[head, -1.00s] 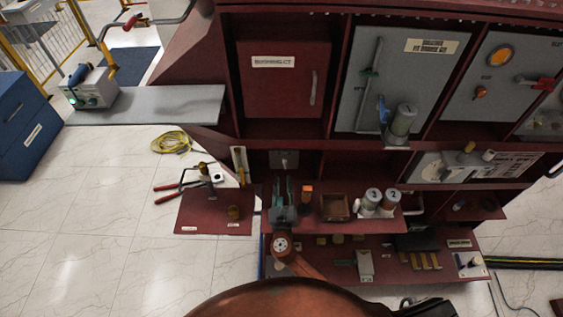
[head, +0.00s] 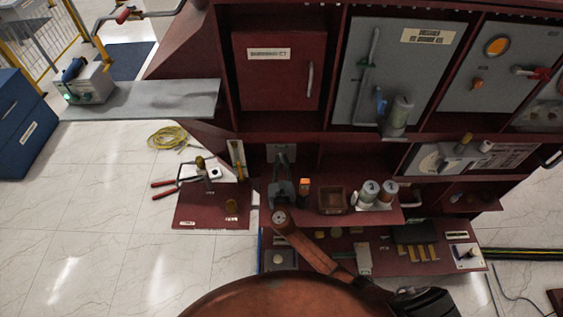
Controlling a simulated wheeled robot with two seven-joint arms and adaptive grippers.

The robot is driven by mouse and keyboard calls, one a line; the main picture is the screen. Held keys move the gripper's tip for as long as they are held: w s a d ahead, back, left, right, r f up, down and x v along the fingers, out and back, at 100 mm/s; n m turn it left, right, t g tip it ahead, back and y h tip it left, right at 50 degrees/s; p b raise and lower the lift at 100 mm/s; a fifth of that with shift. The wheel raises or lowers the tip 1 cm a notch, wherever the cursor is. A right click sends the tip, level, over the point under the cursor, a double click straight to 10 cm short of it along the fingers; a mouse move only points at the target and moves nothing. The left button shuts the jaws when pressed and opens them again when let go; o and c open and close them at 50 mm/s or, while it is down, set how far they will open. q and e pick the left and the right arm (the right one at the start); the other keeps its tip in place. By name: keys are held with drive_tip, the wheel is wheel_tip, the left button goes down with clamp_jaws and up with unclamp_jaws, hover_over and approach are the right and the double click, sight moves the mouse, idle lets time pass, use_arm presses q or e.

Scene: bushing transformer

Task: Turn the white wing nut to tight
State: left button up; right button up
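My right gripper (head: 282,152) is in the middle of the head view, its arm coming up from the lower right. Its fingers point away from me and overlap a small grey plate (head: 271,152) on the back wall of the red cabinet. A small pale fitting on that plate, likely the white wing nut, is now hidden behind the fingertips. I cannot tell whether the fingers touch it or how far apart they are. My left gripper is not in view.
An orange-topped item (head: 304,187), a brown box (head: 332,200) and numbered cans (head: 370,191) stand on the shelf right of the gripper. A tool tray (head: 212,215) is to the left. A red door (head: 279,75) is above. The floor at left is mostly clear.

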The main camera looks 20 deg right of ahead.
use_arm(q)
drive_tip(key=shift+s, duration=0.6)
use_arm(e)
clamp_jaws()
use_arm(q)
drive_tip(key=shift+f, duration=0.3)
use_arm(e)
drive_tip(key=shift+m, duration=0.3)
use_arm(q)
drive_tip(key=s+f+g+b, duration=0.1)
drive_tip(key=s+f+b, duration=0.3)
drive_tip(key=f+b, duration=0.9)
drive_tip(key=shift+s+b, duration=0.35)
use_arm(e)
drive_tip(key=shift+f+m, duration=0.1)
drive_tip(key=shift+m, duration=9.9)
drive_tip(key=shift+o, duration=1.5)
unclamp_jaws()
